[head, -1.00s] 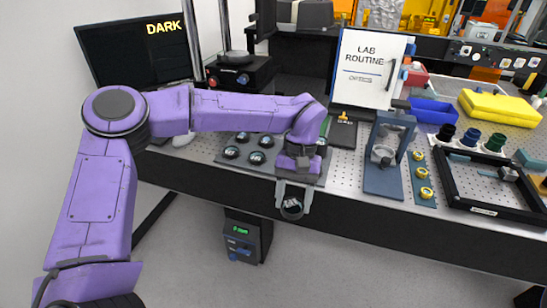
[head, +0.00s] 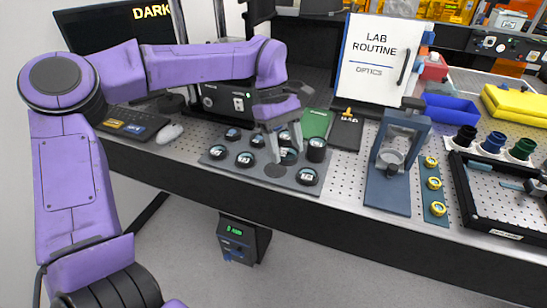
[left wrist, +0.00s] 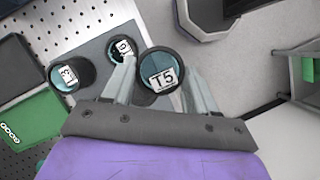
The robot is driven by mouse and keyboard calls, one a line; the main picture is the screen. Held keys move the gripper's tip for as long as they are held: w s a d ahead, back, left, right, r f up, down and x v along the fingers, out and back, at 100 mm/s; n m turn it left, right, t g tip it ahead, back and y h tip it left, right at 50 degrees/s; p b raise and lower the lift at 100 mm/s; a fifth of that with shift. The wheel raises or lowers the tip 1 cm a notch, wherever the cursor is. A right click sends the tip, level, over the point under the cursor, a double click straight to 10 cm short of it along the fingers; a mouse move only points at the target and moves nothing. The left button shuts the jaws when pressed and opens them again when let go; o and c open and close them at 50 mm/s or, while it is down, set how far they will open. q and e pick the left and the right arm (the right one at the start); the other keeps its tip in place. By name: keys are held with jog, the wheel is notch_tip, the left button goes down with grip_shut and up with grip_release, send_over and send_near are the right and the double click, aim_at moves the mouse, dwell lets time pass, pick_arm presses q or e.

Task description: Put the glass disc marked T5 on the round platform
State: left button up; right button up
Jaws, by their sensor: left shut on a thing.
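The glass disc marked T5 (left wrist: 162,75) is a dark-rimmed round piece with a white label. In the left wrist view it sits between the two fingers of my left gripper (left wrist: 158,85), which is shut on it. In the head view my left gripper (head: 281,145) is over the front right part of the disc tray, with the disc (head: 288,157) between its fingers. I cannot tell its exact height above the tray. A round grey platform (head: 390,158) sits in a blue-grey stand (head: 388,198) to the right, apart from the gripper. My right gripper is not in view.
The grey tray (head: 262,180) holds several other labelled discs, one (head: 308,176) close to the gripper. A strip with gold rings (head: 433,183) is right of the stand. Perforated table between tray and stand is clear.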

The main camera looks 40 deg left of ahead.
pick_arm(q)
jog(key=w+a+f, duration=0.1)
jog(key=w+a, duration=0.1)
jog(key=p, duration=0.2)
send_over(276, 171)
jog(key=a, duration=0.1)
notch_tip(276, 171, down, 5)
jog(key=shift+w+f, duration=0.1)
jog(key=f, duration=0.1)
jog(key=f+p, duration=0.1)
jog(key=f, duration=0.1)
jog(key=shift+w+a+f, duration=0.25)
jog(key=shift+w+f, duration=0.15)
jog(key=shift+s, duration=0.15)
jog(key=shift+f, duration=0.2)
jog(key=o, duration=1.2)
jog(key=shift+c, duration=0.2)
jog(key=shift+r, duration=0.1)
